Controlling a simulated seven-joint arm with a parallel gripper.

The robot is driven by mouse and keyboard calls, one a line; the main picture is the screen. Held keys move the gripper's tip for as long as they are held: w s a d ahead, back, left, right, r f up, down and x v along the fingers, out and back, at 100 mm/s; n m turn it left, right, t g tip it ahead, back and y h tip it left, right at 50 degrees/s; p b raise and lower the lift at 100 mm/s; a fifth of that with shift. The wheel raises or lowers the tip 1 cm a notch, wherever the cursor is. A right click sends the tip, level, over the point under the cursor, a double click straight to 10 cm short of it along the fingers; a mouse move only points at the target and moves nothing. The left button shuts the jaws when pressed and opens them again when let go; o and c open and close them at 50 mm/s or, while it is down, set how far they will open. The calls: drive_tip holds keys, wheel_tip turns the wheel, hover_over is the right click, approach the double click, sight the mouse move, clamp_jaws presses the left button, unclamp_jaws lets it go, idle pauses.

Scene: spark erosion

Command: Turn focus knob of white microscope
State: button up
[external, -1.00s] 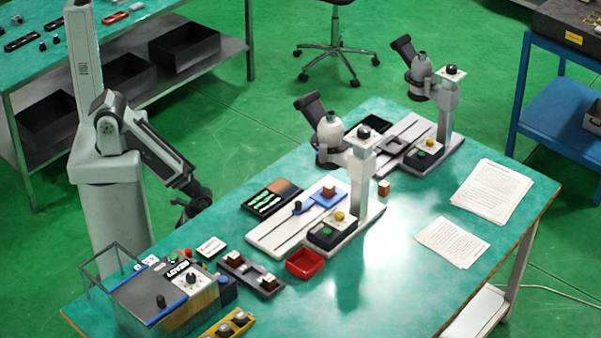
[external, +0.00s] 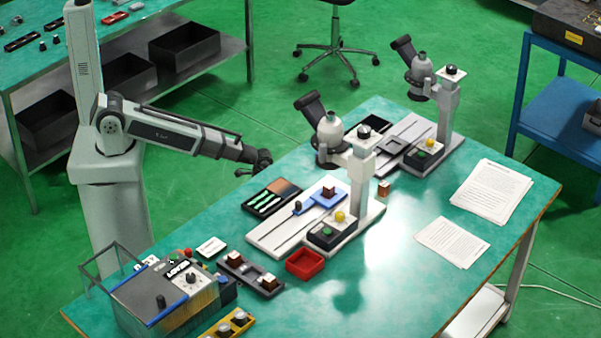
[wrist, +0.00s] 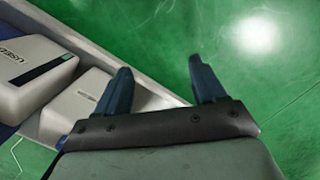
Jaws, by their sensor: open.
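Two microscopes stand on the teal table. The nearer one (external: 362,190) has a white column, a pale head and a dark eyepiece tilted up to the left. A black knob (external: 364,131) sits on its white top plate. The farther microscope (external: 447,105) has a greyer column and a similar black knob (external: 452,70) on top. My gripper (external: 262,162) is at the table's far left edge, left of the nearer microscope and clearly apart from it. In the wrist view my gripper (wrist: 160,64) is open with nothing between its dark blue fingers. No microscope shows there.
A black tray with green-handled tools (external: 271,196) lies between my gripper and the nearer microscope's base. A red bin (external: 305,263), a control box (external: 170,290) and paper sheets (external: 490,192) are on the table. The wrist view shows white boxes (wrist: 82,105) and green floor.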

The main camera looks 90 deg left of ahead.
drive_tip(key=w+a+r+t+y, duration=0.1)
drive_tip(key=w+a+r+t, duration=0.1)
drive_tip(key=w+a+r, duration=0.6)
drive_tip(key=w+a+r+t, duration=0.2)
drive_tip(key=w+a+r, duration=0.1)
drive_tip(key=w+r, duration=0.8)
drive_tip(key=w+a+r+t+y, duration=0.1)
drive_tip(key=w+a+r, duration=0.6)
drive_tip(key=r, duration=0.4)
drive_tip(key=w+d+r+m+h, duration=0.1)
drive_tip(key=w+d+r, duration=0.35)
drive_tip(key=d, duration=0.25)
drive_tip(key=w+d+r, duration=0.3)
drive_tip(key=d+r, duration=0.3)
drive_tip(key=m+h, duration=0.3)
drive_tip(key=m, duration=0.2)
approach(363, 129)
drive_tip(key=shift+t, duration=0.4)
drive_tip(key=x, duration=0.8)
drive_tip(key=shift+s+d+f, duration=0.15)
drive_tip(key=shift+s+f, duration=0.05)
drive_tip(key=shift+f, duration=0.25)
drive_tip(key=shift+c, duration=0.5)
